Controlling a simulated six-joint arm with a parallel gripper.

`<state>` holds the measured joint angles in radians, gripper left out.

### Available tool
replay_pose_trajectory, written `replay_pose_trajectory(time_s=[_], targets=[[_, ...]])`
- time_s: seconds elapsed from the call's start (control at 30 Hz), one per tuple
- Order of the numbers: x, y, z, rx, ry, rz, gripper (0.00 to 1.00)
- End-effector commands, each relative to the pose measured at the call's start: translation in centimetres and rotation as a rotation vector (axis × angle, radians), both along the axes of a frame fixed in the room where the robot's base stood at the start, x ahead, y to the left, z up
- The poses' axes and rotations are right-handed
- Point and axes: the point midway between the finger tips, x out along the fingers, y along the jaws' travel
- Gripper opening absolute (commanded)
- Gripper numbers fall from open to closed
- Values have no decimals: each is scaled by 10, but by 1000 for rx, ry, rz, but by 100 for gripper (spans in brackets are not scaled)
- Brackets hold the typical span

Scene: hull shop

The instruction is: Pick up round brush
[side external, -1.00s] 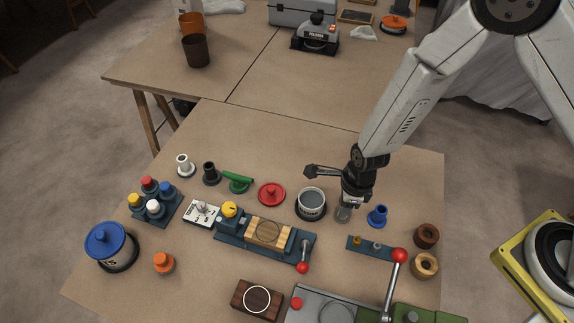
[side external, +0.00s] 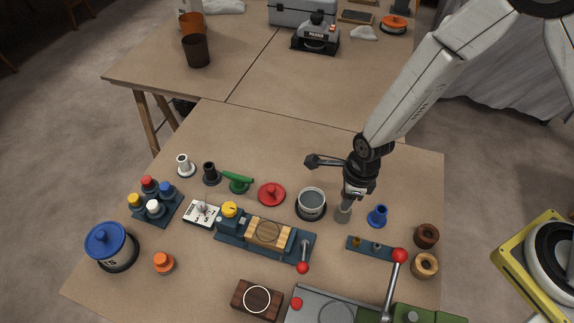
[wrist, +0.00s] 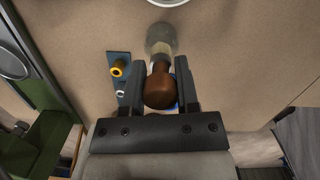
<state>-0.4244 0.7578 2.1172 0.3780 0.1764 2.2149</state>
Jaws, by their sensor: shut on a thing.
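The round brush (wrist: 160,48) has a brown wooden handle, a pale collar and a grey round head. In the wrist view its handle lies between the two dark fingers of my gripper (wrist: 160,82), which is shut on it. In the side view the grey head (side external: 343,214) points down below my gripper (side external: 350,196), close to the table top. The handle is hidden by the gripper there. I cannot tell whether the head touches the table.
A grey-filled pot (side external: 311,204) stands just left of the brush, and a blue knobbed piece (side external: 378,216) just right. In front are a small blue rack (side external: 368,247) and a red-balled lever (side external: 400,256). Brown rings (side external: 425,266) lie at the right.

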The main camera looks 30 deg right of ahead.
Motion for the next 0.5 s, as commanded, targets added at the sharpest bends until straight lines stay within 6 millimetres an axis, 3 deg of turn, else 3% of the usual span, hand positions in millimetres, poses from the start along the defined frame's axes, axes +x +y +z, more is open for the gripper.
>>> replay_pose_trajectory(time_s=[0.2,0.5], targets=[[1,0,30,1,-4,2,0],[0,0,60,0,-3,1,0]])
